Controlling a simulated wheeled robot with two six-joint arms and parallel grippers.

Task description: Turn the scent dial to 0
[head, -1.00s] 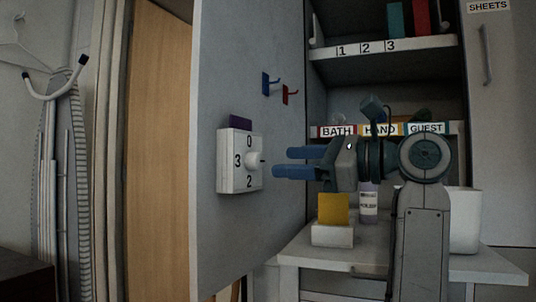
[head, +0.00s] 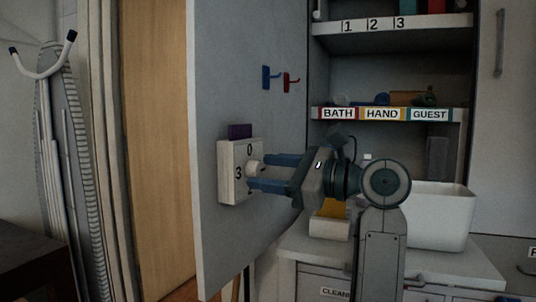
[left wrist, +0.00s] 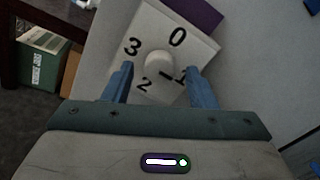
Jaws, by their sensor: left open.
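The scent dial (head: 227,187) is a white square box on the grey door panel, with a round white knob (head: 254,168) at its centre. In the left wrist view the dial plate (left wrist: 197,48) shows 0, 1, 2 and 3 around the knob (left wrist: 158,62). A short dark mark beside the knob lies on the side of the 1. My left gripper (head: 259,172) is open, its blue fingers reaching to the dial. In the left wrist view the fingers (left wrist: 159,69) lie on either side of the knob, with visible gaps. My right gripper is out of view.
A purple card (head: 239,131) sticks up behind the dial. A blue hook (head: 270,78) and a red hook (head: 290,82) are on the same panel. A white bin (head: 440,215) and a yellow-and-white item (head: 328,222) stand on the counter below my arm.

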